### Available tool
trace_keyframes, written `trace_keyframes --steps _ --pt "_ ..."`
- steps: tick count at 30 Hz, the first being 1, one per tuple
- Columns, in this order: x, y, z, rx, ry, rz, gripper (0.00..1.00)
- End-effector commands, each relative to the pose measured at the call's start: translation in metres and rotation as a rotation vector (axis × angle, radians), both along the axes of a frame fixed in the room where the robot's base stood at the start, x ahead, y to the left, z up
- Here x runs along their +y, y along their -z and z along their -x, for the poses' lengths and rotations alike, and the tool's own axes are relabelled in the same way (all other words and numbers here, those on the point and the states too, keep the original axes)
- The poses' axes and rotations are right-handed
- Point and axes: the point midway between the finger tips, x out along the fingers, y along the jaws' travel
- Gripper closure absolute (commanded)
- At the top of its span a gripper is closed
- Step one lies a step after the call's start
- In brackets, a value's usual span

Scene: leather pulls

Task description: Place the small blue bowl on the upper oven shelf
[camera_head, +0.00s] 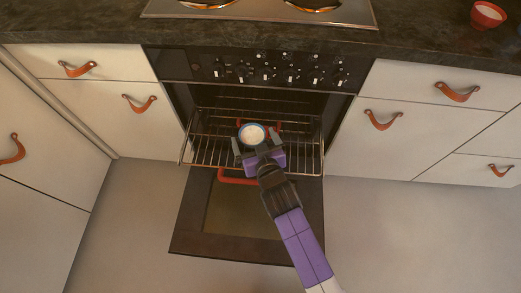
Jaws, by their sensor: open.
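The small blue bowl (253,134), with a blue rim and a pale inside, appears upright at the upper oven shelf (209,151). The shelf is a wire rack that sticks out of the open oven. My gripper (253,149) reaches in from the front, with its open fingers at the near side of the bowl and to either side of it. The lower part of the bowl is hidden by the gripper, so I cannot tell whether it touches the wires. A red shape (272,127) shows just behind the bowl, partly hidden.
Drawers with leather pulls flank the oven. A red bowl (487,15) stands on the dark counter at the right. The floor on both sides is clear.

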Motion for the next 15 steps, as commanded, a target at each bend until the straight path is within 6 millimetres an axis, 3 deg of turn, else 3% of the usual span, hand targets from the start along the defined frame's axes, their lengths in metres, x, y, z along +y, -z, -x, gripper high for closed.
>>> trace_keyframes --steps 9,15 --pt "-0.022 -0.027 0.058 0.001 0.000 0.001 0.03" --pt "-0.030 -0.036 0.080 0.001 0.000 0.000 0.03"
